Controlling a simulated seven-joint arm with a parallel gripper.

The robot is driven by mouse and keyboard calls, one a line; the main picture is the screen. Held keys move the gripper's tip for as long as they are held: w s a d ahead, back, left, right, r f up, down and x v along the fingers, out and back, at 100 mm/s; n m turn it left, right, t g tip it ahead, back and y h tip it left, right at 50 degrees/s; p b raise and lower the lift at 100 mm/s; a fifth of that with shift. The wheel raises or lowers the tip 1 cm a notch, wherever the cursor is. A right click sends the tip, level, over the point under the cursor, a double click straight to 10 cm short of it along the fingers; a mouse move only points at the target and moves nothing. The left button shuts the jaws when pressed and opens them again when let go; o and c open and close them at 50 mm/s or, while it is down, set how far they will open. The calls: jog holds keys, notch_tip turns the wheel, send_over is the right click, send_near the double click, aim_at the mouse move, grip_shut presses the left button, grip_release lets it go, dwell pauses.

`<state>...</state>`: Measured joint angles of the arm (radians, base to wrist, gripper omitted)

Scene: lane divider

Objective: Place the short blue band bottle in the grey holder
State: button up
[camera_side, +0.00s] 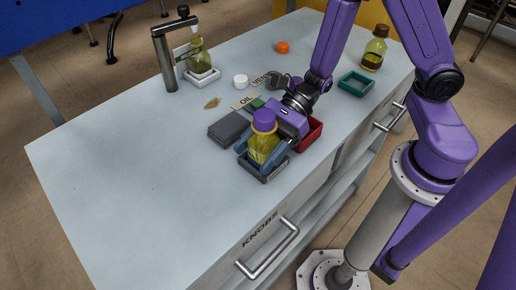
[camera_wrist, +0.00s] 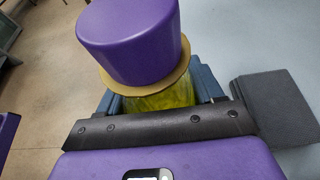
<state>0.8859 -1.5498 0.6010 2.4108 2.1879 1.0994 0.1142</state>
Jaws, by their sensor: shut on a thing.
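A bottle with a purple cap and yellow-green contents (camera_side: 264,146) is upright between the blue-grey fingers of my gripper (camera_side: 263,150), which is shut on it. In the wrist view its purple cap (camera_wrist: 130,38) and a tan collar fill the upper middle, with the yellow body (camera_wrist: 160,97) below. The fingers cover its sides, so I see no blue band. A dark blue-grey open holder (camera_side: 264,175) is directly under the bottle. The bottle's base appears within its rim, but I cannot tell if it touches the bottom.
A dark grey block (camera_side: 229,128) lies just left of the holder and a red tray (camera_side: 312,133) just right. Farther back are a white holder (camera_side: 203,77) with a bottle, a green tray (camera_side: 355,84) and a brown-capped bottle (camera_side: 373,56). The table's left front is clear.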

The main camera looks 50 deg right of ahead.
jog(key=shift+f, duration=0.1)
jog(key=o, duration=1.2)
